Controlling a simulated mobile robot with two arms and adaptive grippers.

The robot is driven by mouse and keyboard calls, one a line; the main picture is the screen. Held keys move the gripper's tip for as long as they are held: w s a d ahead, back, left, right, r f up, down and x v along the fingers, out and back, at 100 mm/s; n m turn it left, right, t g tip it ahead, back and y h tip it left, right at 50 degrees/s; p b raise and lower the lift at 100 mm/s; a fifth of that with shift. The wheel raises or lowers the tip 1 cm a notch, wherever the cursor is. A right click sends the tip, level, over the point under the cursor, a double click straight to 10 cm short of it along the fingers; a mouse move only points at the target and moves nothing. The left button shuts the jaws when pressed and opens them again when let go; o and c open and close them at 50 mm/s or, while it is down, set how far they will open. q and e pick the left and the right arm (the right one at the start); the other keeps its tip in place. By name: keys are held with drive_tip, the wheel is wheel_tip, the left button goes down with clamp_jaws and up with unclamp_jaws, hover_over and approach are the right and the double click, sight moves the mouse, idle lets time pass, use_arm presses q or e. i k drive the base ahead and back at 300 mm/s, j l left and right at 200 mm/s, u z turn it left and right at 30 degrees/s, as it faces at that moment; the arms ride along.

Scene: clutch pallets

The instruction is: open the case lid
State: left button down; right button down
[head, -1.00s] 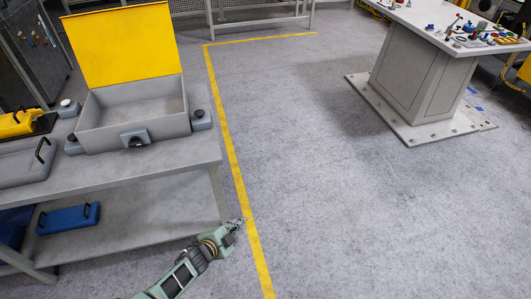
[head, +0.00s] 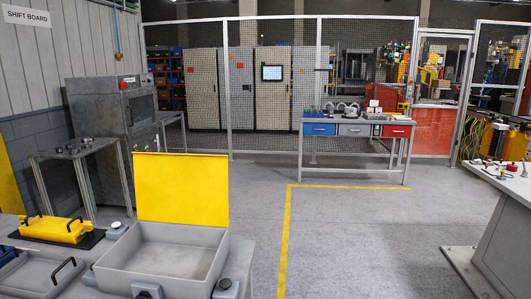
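The case (head: 165,258) is a grey open-topped box on the grey bench at the lower left. Its yellow lid (head: 182,190) stands up at the back edge, so the case is open. The inside of the case looks empty. A grey latch block (head: 146,291) is on its front, cut by the lower picture edge. Neither of my grippers shows in this view.
Left of the case are a yellow handled piece (head: 58,230) on a black mat and a grey handled panel (head: 38,272). A workbench with coloured drawers (head: 354,129) stands before the mesh fence. A white-topped table (head: 515,190) is at right. The middle floor is clear.

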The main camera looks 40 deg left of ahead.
sight(189, 188)
drive_tip(key=i+u, duration=0.1)
drive_tip(key=i, duration=0.35)
drive_tip(key=i+l, duration=0.15)
drive_tip(key=i, duration=0.3)
drive_tip(key=i+l+u, duration=0.15)
drive_tip(key=i, duration=0.25)
